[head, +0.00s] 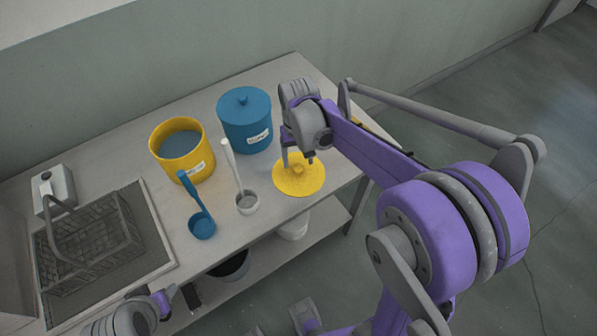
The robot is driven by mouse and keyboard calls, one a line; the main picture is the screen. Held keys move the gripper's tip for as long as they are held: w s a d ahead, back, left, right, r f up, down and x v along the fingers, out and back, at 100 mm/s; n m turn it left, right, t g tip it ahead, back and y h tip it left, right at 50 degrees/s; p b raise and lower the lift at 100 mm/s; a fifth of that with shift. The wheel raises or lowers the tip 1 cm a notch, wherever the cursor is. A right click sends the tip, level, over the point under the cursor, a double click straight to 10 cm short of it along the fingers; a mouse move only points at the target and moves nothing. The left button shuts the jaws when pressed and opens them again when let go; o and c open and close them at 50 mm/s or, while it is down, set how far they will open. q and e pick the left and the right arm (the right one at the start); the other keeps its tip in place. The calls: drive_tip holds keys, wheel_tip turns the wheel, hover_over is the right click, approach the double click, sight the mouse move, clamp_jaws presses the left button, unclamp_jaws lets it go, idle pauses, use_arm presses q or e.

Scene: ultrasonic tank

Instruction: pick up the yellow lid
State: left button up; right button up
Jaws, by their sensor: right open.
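The yellow lid (309,182) lies flat on the tabletop near the right front edge, with a small knob in its middle. My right gripper (299,162) is directly over the lid, pointing down, with its fingers apart near the knob. I cannot tell whether the fingers touch the knob. My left gripper (167,298) shows only in part at the bottom, in front of the table, away from the lid. Whether its jaws are apart is unclear.
A yellow canister (182,170) stands open, and a blue lidded canister (245,128) stands near the lid. A wire basket (90,250) sits in the tank at the left.

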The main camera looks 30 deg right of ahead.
sight(299, 170)
drive_tip(key=shift+f, duration=1.35)
clamp_jaws()
